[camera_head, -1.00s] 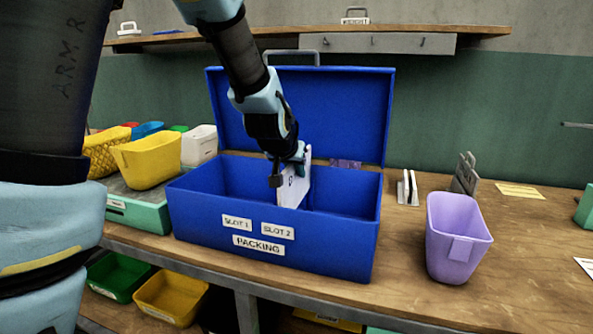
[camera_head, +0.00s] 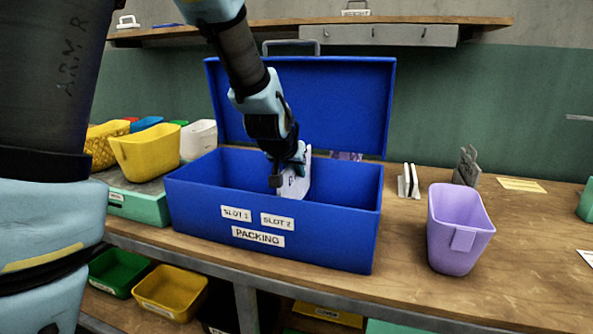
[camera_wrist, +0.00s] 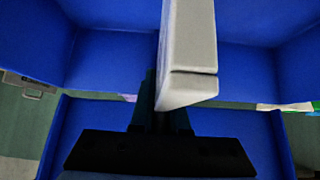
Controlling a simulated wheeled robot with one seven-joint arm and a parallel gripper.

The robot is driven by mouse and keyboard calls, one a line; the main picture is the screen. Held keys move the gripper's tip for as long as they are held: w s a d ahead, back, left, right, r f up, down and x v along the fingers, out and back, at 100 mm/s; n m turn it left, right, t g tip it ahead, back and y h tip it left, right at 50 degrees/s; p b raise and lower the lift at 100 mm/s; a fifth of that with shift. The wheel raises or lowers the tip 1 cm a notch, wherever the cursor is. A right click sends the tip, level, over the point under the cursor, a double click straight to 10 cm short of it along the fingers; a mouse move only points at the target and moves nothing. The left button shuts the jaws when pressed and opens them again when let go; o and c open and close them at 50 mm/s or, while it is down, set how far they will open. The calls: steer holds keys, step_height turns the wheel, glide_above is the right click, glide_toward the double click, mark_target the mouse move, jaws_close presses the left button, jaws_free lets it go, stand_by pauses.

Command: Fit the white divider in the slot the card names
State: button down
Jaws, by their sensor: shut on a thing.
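The white divider (camera_head: 295,184) is upright inside the blue box marked PACKING (camera_head: 190,206), near the middle of its width. My gripper (camera_head: 290,172) is shut on the divider's upper part. In the wrist view the divider (camera_wrist: 188,45) runs up from my gripper (camera_wrist: 162,112) between the blue walls. The labels SLOT 1 (camera_head: 236,213) and SLOT 2 (camera_head: 277,222) are on the box's front. The divider's lower edge is hidden by the front wall, so I cannot tell whether it sits in a slot. A card (camera_head: 522,185) lies far right; its text is unreadable.
The box's blue lid (camera_head: 345,105) stands open behind my arm. A purple bin (camera_head: 455,250) is right of the box, with a small white rack (camera_head: 408,182) behind it. Yellow bins (camera_head: 148,152) stand at left. The bench is clear between box and purple bin.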

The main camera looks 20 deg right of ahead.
mark_target(284, 172)
steer(key=shift+f+b, duration=2.25)
steer(key=shift+f, duration=0.65)
steer(key=c, duration=0.8)
jaws_free()
steer(key=shift+c, duration=0.2)
steer(key=p+v, duration=0.1)
steer(key=v, duration=0.8)
steer(key=shift+d+r, duration=0.1)
steer(key=shift+r, duration=0.2)
steer(key=shift+s+a+r+p, duration=0.45)
steer(key=shift+a+p, duration=0.1)
steer(key=shift+p, duration=0.15)
